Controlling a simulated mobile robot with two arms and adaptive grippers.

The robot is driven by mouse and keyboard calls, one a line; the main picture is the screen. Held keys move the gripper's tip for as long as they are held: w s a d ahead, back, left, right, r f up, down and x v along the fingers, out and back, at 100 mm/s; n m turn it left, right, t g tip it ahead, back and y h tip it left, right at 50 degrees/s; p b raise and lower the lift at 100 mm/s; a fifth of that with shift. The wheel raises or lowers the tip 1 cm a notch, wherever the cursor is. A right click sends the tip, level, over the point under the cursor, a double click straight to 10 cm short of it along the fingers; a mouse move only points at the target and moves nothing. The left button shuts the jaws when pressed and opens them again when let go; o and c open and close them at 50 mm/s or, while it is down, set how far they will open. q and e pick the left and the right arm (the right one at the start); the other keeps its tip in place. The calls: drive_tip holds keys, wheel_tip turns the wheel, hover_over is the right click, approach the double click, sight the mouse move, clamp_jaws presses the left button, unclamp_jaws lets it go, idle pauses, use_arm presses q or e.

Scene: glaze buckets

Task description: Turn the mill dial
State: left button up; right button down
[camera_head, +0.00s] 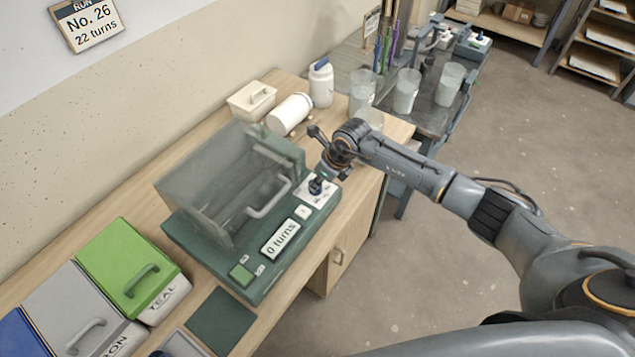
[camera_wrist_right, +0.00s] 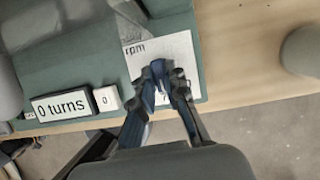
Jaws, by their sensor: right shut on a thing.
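The green mill (camera_head: 262,250) stands on the wooden bench with a clear, hazy cover over its left part. Its display (camera_head: 280,239) reads "0 turns", and the display also shows in the right wrist view (camera_wrist_right: 60,106). The dial sits on a white plate (camera_head: 326,196) at the mill's right end; the same plate, marked "rpm", shows in the wrist view (camera_wrist_right: 172,50). My right gripper (camera_head: 318,186) points down over this plate, its fingertips (camera_wrist_right: 160,72) closed around the dial, which they mostly hide. My left gripper is out of view.
A wall sign (camera_head: 88,22) reads "No. 26, 22 turns". A white jar (camera_head: 290,114) lies on its side behind the mill, near an upright white bottle (camera_head: 321,83). A green-lidded TEAL bin (camera_head: 130,268) stands at the left. Clear beakers (camera_head: 406,92) stand beyond my right arm.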

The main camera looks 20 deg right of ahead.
drive_tip(key=n+b, duration=0.2)
drive_tip(key=b, duration=0.2)
drive_tip(key=n+g+y+b, duration=0.1)
drive_tip(key=n+b, duration=0.2)
drive_tip(key=b, duration=0.1)
drive_tip(key=n+g+b, duration=0.1)
drive_tip(key=n+b, duration=0.1)
drive_tip(key=b, duration=0.2)
drive_tip(key=shift+w+d+f+n+y+b, duration=0.1)
drive_tip(key=shift+w+f+n+y+b, duration=0.2)
drive_tip(key=shift+b, duration=0.1)
drive_tip(key=shift+r+n+g+b, duration=0.3)
drive_tip(key=shift+n+g+b, duration=0.3)
drive_tip(key=shift+n+b, duration=0.5)
drive_tip(key=c, duration=1.4)
unclamp_jaws()
drive_tip(key=shift+s, duration=0.1)
drive_tip(key=shift+o, duration=0.2)
drive_tip(key=v, duration=1.2)
